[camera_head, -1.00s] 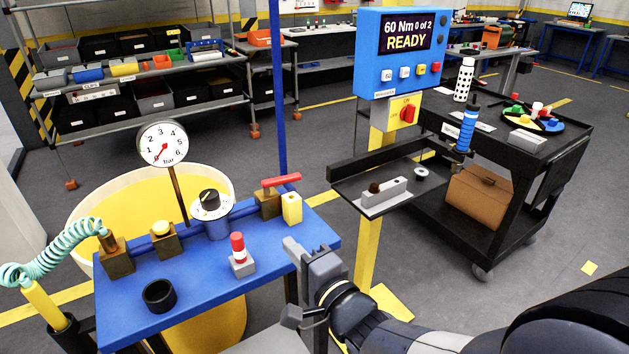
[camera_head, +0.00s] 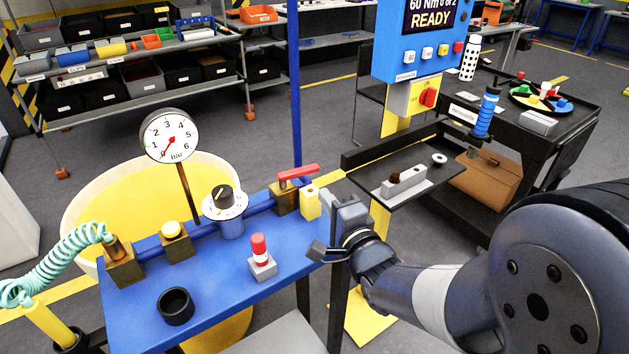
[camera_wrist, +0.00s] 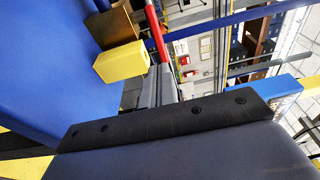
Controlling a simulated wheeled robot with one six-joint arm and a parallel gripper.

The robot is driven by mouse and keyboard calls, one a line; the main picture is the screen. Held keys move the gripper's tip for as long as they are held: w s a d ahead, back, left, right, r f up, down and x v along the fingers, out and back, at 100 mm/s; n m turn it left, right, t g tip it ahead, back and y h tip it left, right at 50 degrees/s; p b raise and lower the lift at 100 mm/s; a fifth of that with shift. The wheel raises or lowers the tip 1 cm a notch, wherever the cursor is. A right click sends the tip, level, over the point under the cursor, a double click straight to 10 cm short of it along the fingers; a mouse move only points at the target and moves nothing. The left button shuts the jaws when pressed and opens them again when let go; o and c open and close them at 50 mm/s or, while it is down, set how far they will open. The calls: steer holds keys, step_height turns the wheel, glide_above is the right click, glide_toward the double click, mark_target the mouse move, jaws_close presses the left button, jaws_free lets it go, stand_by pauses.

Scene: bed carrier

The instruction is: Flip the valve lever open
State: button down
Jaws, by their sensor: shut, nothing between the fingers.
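The valve lever (camera_head: 298,171) is a red bar on top of a brass valve body (camera_head: 284,199) at the right end of the blue bench's pipe. It lies roughly along the pipe. In the wrist view the red lever (camera_wrist: 155,30) shows edge-on beside the brass body (camera_wrist: 108,28). A yellow block (camera_head: 311,202) sits just right of the valve; it also shows in the wrist view (camera_wrist: 122,63). My gripper (camera_head: 340,200) is shut and empty, to the right of the yellow block and a little below the lever, apart from the lever.
A red-white button post (camera_head: 261,256) and black cup (camera_head: 175,305) stand on the bench. A blue post (camera_head: 295,90) rises behind the valve.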

mark_target(310, 171)
steer(key=x, duration=0.6)
steer(key=shift+w+a+p, duration=0.15)
steer(key=shift+w+p, duration=0.15)
steer(key=shift+p, duration=0.05)
steer(key=shift+w+a+f+b, duration=0.1)
steer(key=shift+w+b, duration=0.4)
steer(key=shift+b, duration=0.15)
steer(key=shift+w+b, duration=0.15)
steer(key=shift+b, duration=0.15)
steer(key=shift+r, duration=0.35)
steer(key=shift+w, duration=0.1)
